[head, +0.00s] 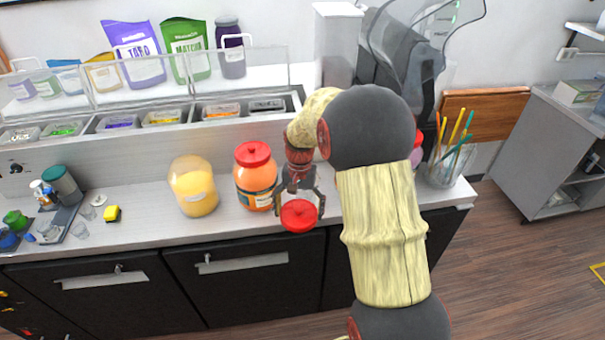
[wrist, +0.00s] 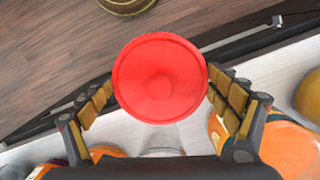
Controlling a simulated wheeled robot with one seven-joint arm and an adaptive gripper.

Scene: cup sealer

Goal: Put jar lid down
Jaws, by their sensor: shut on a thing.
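A round red jar lid (head: 299,215) is between the fingers of my gripper (head: 299,193), at the counter's front edge in the head view. My gripper is shut on the lid. The lid seems held above the counter edge, with floor and cabinet fronts behind it in the wrist view. An open yellow jar (head: 194,187) without a lid stands on the counter to the left.
An orange jar with a red lid (head: 255,176) stands just left of my gripper. Topping trays (head: 163,118) line the back. The counter (head: 146,222) is clear between sponge and yellow jar.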

